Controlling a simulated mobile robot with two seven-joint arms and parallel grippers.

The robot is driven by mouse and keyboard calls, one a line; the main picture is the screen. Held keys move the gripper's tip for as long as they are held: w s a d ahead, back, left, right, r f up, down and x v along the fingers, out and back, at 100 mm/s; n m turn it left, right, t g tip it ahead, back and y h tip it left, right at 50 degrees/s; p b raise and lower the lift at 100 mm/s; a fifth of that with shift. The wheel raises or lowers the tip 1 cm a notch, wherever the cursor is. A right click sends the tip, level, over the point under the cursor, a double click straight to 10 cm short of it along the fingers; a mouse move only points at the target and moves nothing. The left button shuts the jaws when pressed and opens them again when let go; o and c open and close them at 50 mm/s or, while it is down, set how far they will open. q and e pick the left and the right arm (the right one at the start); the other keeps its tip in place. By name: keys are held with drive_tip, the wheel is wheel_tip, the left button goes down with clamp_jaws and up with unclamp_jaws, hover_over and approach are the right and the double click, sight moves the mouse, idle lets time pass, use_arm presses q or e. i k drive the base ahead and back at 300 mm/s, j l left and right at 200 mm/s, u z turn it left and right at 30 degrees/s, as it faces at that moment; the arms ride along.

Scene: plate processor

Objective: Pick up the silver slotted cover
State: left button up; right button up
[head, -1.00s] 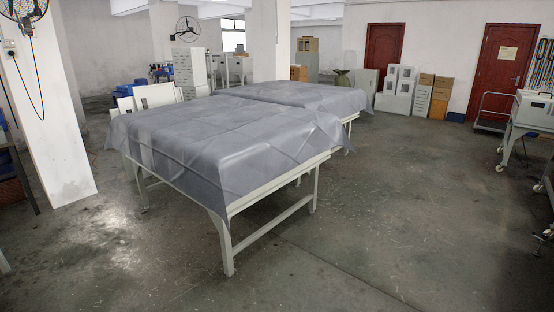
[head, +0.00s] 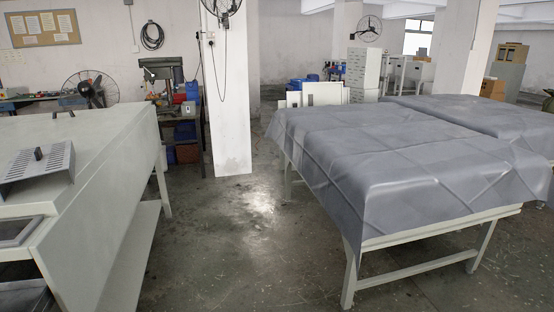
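A silver slotted cover (head: 40,165) with rows of slots and a dark knob handle rests on the pale machine (head: 100,160) at the left of the head view. It sits near the machine's front edge, beside a dark-framed opening. Its left end is close to the picture edge. Neither of my grippers is in view.
A table draped in grey sheeting (head: 400,165) stands at the right, with another covered table behind it. Open concrete floor (head: 235,245) runs between the machine and the table. A white pillar (head: 226,100), a drill press (head: 165,80) and a black fan (head: 92,88) are farther back.

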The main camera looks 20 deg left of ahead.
sight(29, 162)
drive_tip(key=i+u, duration=0.2)
drive_tip(key=u, duration=0.25)
drive_tip(key=i+u, duration=0.15)
drive_tip(key=u, duration=0.3)
drive_tip(key=i+l+u, duration=0.15)
drive_tip(key=u, duration=0.3)
drive_tip(key=i+l+u, duration=0.15)
drive_tip(key=u, duration=0.2)
drive_tip(key=i+l+u, duration=0.2)
drive_tip(key=u, duration=0.15)
drive_tip(key=i+l+u, duration=0.2)
drive_tip(key=u, duration=0.15)
drive_tip(key=i+l+u, duration=0.2)
drive_tip(key=l+u, duration=0.2)
drive_tip(key=l, duration=0.15)
drive_tip(key=i+l+u, duration=0.2)
drive_tip(key=l+u, duration=0.3)
drive_tip(key=l, duration=0.6)
